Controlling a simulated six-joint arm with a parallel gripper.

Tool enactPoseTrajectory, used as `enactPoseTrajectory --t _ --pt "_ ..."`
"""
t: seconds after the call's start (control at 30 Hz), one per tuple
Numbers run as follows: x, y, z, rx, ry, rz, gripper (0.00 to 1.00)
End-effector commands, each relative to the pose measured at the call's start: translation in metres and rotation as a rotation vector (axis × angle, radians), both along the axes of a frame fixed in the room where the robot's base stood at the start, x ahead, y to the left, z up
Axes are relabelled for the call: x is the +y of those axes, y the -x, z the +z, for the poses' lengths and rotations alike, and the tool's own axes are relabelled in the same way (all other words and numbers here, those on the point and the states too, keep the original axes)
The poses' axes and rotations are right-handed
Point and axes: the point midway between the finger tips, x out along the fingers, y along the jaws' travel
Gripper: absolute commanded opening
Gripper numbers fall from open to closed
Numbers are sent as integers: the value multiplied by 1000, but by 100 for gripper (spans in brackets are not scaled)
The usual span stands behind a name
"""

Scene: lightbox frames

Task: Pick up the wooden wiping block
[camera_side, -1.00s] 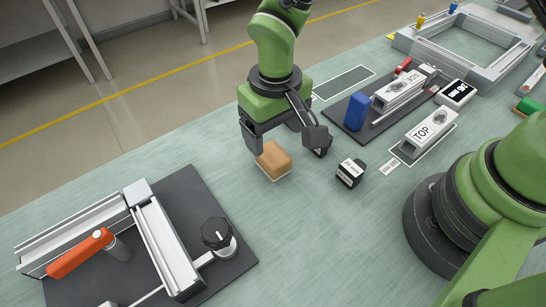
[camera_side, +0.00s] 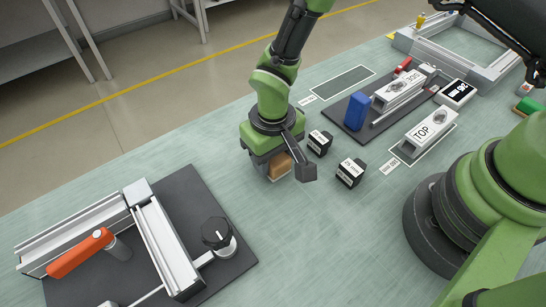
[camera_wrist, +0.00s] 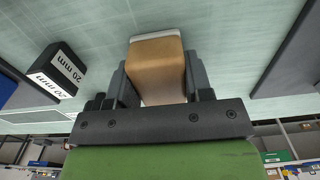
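The wooden wiping block (camera_side: 280,166) is tan, with a pale pad along its bottom edge. It is upright on the green worktop in the side view, partly hidden by my gripper (camera_side: 278,174). In the wrist view the block (camera_wrist: 157,65) sits between the two dark fingers of my gripper (camera_wrist: 158,82), one on each side. The fingers lie close along its sides. I cannot tell whether they press on it or leave a thin gap.
Two black blocks with white labels (camera_side: 319,143) (camera_side: 351,172) stand to the right of my gripper; one marked 20 mm (camera_wrist: 55,72) shows in the wrist view. A dark board with a frame fixture (camera_side: 205,190) lies at left. Bare worktop lies in front.

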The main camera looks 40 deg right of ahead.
Motion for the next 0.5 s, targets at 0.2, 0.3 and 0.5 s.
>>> enactPoseTrajectory --t 0.2,0.3,0.5 --pt "0 0 0 0 0 0 22" --pt "0 0 0 0 0 0 22" --pt "0 -1 11 -3 -1 0 22"
